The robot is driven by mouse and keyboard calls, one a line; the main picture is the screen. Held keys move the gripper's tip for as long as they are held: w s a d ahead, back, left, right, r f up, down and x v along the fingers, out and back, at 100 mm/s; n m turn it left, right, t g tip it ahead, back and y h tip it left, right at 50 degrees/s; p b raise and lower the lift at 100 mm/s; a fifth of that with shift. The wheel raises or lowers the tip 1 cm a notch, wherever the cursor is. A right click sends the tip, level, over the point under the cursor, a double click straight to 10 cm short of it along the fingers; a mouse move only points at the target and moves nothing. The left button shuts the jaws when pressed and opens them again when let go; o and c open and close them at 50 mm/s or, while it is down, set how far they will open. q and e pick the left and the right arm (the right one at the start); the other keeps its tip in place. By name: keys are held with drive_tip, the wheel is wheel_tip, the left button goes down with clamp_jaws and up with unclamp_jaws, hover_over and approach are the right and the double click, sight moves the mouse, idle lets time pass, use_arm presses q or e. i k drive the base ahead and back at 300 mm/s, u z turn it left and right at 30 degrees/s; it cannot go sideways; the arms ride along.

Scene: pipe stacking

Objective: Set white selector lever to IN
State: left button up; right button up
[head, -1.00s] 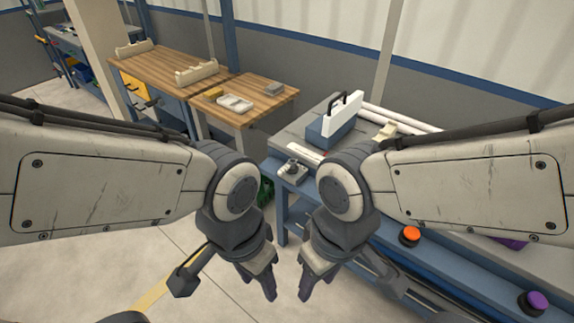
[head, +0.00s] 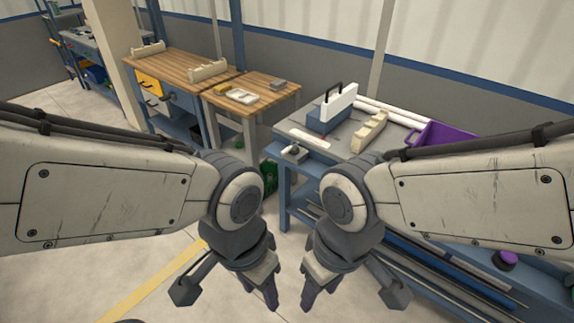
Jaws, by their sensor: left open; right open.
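A small grey box (head: 294,153) sits at the near left corner of the blue bench. A small white part (head: 292,147) shows on top of it and looks like the selector lever. It is too small to read its setting or any IN mark. My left gripper (head: 261,284) is open and empty, pointing down in front of the bench. My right gripper (head: 313,283) is open and empty, close to its right. Both are apart from the box, lower in the picture.
Behind the box, the blue bench (head: 345,142) holds a blue-and-white case (head: 333,110), a cream notched rack (head: 364,132), white pipes (head: 392,112) and a purple bin (head: 442,140). A purple knob (head: 506,259) is at right. Wooden tables (head: 190,72) stand at left. Open floor lies at lower left.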

sight(294, 145)
drive_tip(key=u, duration=0.3)
drive_tip(key=i, duration=0.95)
drive_tip(key=z, duration=0.35)
